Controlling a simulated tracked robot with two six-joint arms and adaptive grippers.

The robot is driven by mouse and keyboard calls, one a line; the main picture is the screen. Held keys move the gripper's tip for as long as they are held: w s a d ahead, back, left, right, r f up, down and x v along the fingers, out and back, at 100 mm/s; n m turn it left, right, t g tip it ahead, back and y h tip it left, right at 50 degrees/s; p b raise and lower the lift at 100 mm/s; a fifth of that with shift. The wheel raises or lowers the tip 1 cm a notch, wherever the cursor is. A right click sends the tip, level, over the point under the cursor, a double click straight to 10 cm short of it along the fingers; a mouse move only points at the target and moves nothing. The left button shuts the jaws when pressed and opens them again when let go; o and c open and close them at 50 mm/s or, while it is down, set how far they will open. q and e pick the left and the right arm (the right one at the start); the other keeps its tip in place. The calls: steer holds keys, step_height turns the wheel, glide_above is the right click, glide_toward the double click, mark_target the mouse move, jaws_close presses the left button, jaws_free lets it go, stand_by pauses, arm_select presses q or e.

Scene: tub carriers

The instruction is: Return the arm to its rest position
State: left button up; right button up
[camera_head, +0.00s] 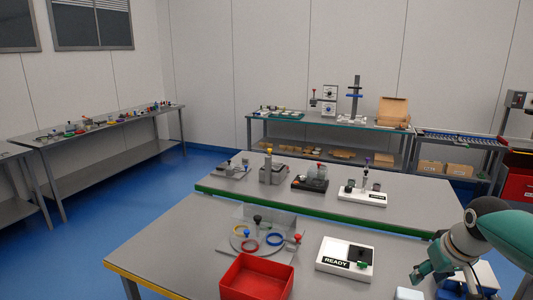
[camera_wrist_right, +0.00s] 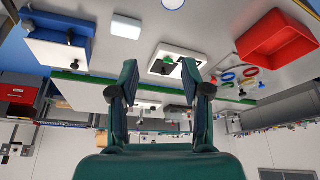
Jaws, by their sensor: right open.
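My right gripper (camera_head: 446,283) is at the lower right of the head view, over the right end of the near table (camera_head: 190,235). In the right wrist view, which looks upside down, its two green fingers (camera_wrist_right: 161,78) stand apart with nothing between them. A white READY board (camera_head: 335,263) with a black square and a green knob lies to the left of the gripper. A blue box with a white top (camera_head: 484,272) is partly hidden behind the gripper; it also shows in the wrist view (camera_wrist_right: 60,48). My left gripper is not in view.
A red open bin (camera_head: 258,278) stands at the near table's front. Behind it is a round plate with coloured rings (camera_head: 262,240). A small white block (camera_head: 408,293) lies near the gripper. A second table (camera_head: 230,188) with devices stands behind, and a red crate (camera_head: 515,180) far right.

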steer(key=s+a+f+g+y+b, duration=0.1)
steer(key=s+a+f+g+b, duration=0.15)
steer(key=f, duration=0.75)
steer(key=s+a+f+n+g+b, duration=0.15)
steer(key=a+f, duration=0.25)
steer(key=f, duration=0.6)
steer(key=s+a+f+g+y+b, duration=0.1)
steer(key=s+a+f+b, duration=0.25)
steer(key=f, duration=0.65)
arm_select(q)
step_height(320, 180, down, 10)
steer(key=b, duration=0.2)
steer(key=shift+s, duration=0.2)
arm_select(e)
steer(key=s+a+f+m+y, duration=0.1)
steer(key=s+a+f, duration=0.5)
steer(key=s+f, duration=0.3)
steer(key=s+a+f+m+t+y, duration=0.1)
steer(key=s+a+f+m, duration=0.1)
steer(key=s+a+f, duration=0.5)
steer(key=shift+s+a+f, duration=0.2)
steer(key=shift+s+f, duration=0.65)
steer(key=shift+f, duration=0.8)
